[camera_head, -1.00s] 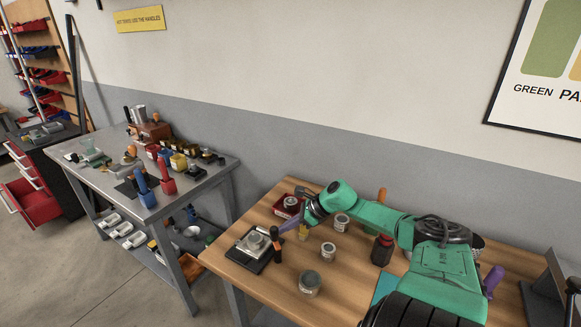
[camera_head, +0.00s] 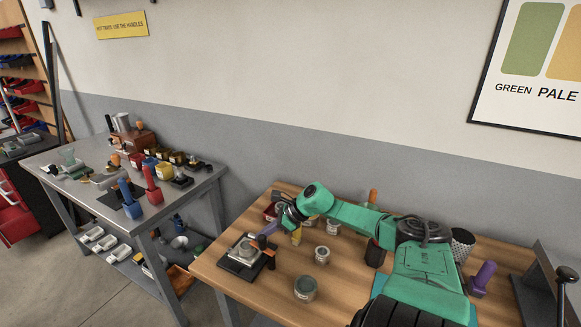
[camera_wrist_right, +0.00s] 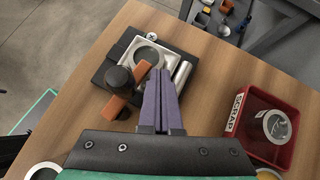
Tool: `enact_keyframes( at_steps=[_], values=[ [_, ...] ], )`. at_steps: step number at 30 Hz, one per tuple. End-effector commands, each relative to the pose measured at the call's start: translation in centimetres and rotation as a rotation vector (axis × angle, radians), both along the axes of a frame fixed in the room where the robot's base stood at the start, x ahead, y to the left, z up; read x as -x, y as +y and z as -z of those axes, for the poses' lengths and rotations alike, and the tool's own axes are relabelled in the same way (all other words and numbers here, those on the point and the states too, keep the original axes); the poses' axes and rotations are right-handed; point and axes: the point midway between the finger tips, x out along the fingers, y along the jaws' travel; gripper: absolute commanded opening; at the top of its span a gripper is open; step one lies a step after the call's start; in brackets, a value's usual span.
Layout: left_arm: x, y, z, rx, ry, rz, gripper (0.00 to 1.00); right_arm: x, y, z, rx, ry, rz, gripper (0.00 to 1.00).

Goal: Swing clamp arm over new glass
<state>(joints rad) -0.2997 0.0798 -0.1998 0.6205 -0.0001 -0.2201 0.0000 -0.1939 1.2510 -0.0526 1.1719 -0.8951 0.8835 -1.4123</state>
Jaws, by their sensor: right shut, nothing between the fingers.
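The clamp fixture (camera_head: 231,265) is a dark base with a metal block and ring, near the left edge of the wooden table; it also shows in the wrist view (camera_wrist_right: 112,50). Contact is unclear. My left gripper is out of view.
A red scrap tray (camera_wrist_right: 250,146) holding a round disc lies right of my fingers in the wrist view. Jars (camera_head: 305,289) and (camera_head: 322,255) stand on the table (camera_head: 262,305). A grey bench (camera_head: 195,190) with tools stands to the left.

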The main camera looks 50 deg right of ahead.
Motion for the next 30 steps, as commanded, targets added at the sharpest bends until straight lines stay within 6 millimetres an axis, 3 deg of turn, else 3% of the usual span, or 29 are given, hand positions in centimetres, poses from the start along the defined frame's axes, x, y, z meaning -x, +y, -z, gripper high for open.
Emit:
enact_keyframes(
  at_steps=[20,25,30],
  values=[
    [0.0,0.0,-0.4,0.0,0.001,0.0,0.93,0.4,-0.1,-0.5,0.0,0.002,0.0,0.0],
    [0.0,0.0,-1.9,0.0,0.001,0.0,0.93,1.9,-1.1,-2.3,0.001,0.007,0.0,0.0],
    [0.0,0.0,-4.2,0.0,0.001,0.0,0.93,4.5,-2.7,-5.3,-0.003,0.003,0.002,0.0]
  ],
)
